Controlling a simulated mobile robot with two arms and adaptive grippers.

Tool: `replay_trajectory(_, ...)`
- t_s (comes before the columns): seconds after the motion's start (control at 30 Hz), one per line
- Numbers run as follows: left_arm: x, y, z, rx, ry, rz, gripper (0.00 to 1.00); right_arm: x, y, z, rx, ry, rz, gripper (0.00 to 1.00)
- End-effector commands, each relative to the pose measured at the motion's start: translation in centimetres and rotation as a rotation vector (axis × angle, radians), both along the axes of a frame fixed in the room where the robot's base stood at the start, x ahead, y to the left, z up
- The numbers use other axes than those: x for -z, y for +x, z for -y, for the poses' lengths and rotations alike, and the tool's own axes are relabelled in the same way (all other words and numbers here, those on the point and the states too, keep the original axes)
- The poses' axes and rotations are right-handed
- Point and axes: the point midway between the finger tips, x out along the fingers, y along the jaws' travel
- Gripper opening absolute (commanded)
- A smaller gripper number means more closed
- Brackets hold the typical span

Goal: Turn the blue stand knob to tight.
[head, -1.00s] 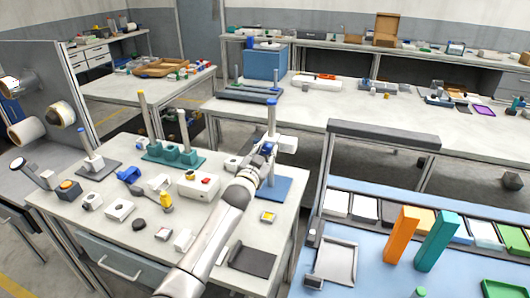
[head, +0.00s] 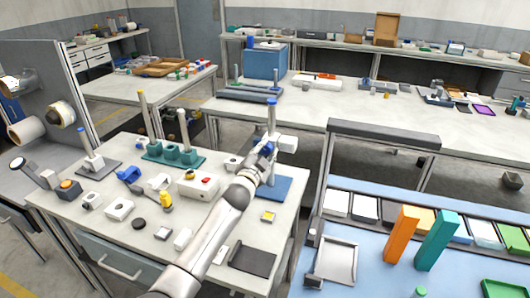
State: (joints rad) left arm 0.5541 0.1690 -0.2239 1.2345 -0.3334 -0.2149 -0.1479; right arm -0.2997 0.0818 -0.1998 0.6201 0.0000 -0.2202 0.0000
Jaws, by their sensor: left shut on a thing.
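The blue stand has a flat blue base (head: 283,187) on the near table and an upright grey post with a blue cap (head: 271,101). A white clamp block (head: 287,143) sits on the post's right side. My left gripper (head: 266,152) is at the post, just left of the white block, and is shut on the blue stand knob. The knob itself is mostly hidden by the fingers, and its marking is too small to read. My right gripper is not in view.
A teal stand (head: 178,156) with posts stands to the left. A white box with a red button (head: 198,185) and a yellow-topped block (head: 268,217) lie near my forearm.

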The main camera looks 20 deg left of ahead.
Motion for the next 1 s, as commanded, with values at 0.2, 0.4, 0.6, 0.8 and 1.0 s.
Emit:
replay_trajectory(0.2,0.1,0.0,0.0,0.0,0.003,-0.003,0.32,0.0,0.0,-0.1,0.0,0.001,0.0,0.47)
replay_trajectory(0.4,0.1,0.0,0.0,0.0,0.002,-0.001,0.51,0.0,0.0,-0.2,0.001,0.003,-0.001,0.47)
replay_trajectory(0.6,0.0,0.0,0.0,0.0,0.001,0.0,0.51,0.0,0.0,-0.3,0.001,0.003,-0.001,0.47)
replay_trajectory(0.8,0.0,-0.6,0.0,0.0,0.001,0.0,0.51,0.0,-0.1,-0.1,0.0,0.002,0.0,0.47)
replay_trajectory(1.0,0.1,-2.7,-0.1,0.001,0.002,-0.001,0.51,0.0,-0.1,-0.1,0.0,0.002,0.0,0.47)
